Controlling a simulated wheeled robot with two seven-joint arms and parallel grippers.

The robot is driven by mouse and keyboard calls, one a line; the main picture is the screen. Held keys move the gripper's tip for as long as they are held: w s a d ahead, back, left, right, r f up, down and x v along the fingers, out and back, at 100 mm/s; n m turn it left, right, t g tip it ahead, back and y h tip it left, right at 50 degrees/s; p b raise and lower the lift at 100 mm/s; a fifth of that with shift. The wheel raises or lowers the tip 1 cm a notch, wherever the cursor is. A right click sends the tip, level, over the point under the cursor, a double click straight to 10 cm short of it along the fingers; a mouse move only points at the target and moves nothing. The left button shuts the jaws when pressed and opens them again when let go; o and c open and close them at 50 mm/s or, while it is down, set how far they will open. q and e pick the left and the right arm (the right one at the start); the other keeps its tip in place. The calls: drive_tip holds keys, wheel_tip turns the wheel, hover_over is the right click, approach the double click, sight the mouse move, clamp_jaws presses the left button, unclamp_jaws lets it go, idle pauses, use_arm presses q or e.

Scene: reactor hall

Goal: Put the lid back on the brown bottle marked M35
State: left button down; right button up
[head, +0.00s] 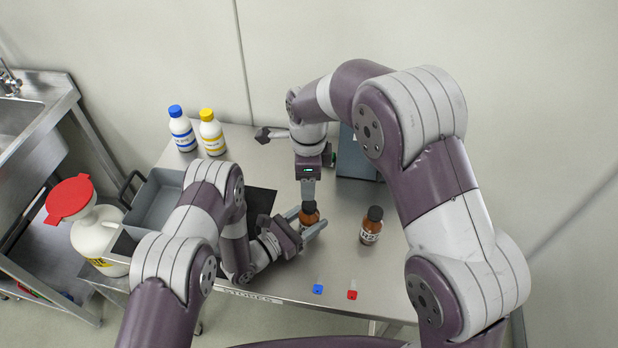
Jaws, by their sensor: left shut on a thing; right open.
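A brown bottle (309,215) stands on the steel table between the fingers of my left gripper (312,224), which is shut on it. Its label is hidden, so I cannot read its mark. My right gripper (308,197) points down directly over this bottle's top and is open. It hides the bottle's mouth, and I cannot tell whether a lid is there. A second brown bottle (370,228) with a black lid and a white label stands apart to the right; its label is too small to read surely.
A blue-capped bottle (182,131) and a yellow-capped bottle (212,134) stand at the back left. A grey tray (150,205), black mat (262,200), dark box (355,160), blue piece (318,289) and red piece (352,295) also show. A red-topped white container (95,235) is left.

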sight(309, 204)
drive_tip(key=n, duration=0.4)
drive_tip(key=shift+r+n, duration=0.2)
drive_tip(key=shift+n, duration=0.1)
drive_tip(key=n, duration=0.3)
drive_tip(key=shift+r+n, duration=0.15)
drive_tip(key=shift+n, duration=0.25)
drive_tip(key=n, duration=0.4)
drive_tip(key=shift+s+r, duration=0.1)
drive_tip(key=n, duration=0.6)
drive_tip(key=shift+s+d+r+n, duration=0.1)
drive_tip(key=shift+n, duration=0.3)
drive_tip(key=n, duration=0.5)
drive_tip(key=shift+s+n, duration=0.1)
drive_tip(key=shift+n, duration=0.2)
drive_tip(key=shift+f, duration=4.05)
